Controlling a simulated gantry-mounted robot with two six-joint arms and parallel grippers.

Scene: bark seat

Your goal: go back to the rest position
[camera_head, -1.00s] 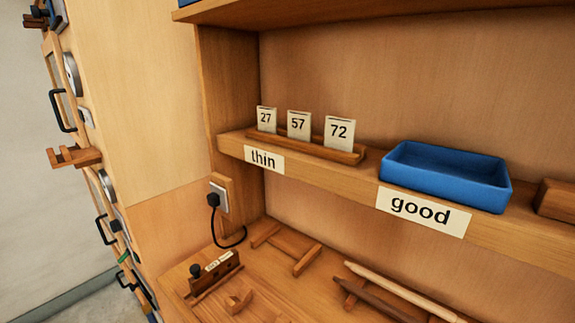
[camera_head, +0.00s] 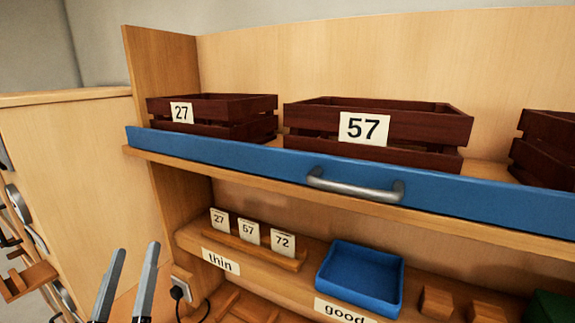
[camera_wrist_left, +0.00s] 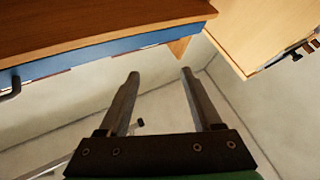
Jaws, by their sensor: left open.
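My left gripper (camera_head: 128,285) is at the lower left of the head view, its two grey fingers apart and pointing up, with nothing between them. In the left wrist view my left gripper (camera_wrist_left: 160,80) also shows open and empty. Only pale wall and floor lie behind the fingers there. In the head view the gripper appears in front of the lower shelf area, left of the "thin" label (camera_head: 221,261). I cannot tell its exact distance from the shelf. My right gripper is not in view.
An upper shelf with a blue front (camera_head: 240,158) and metal handle (camera_head: 355,188) bears dark crates marked 27 (camera_head: 213,115) and 57 (camera_head: 377,130). Below are number cards (camera_head: 249,234), a blue tray (camera_head: 330,266) and wooden blocks (camera_head: 436,302). A cabinet side (camera_head: 80,180) stands left.

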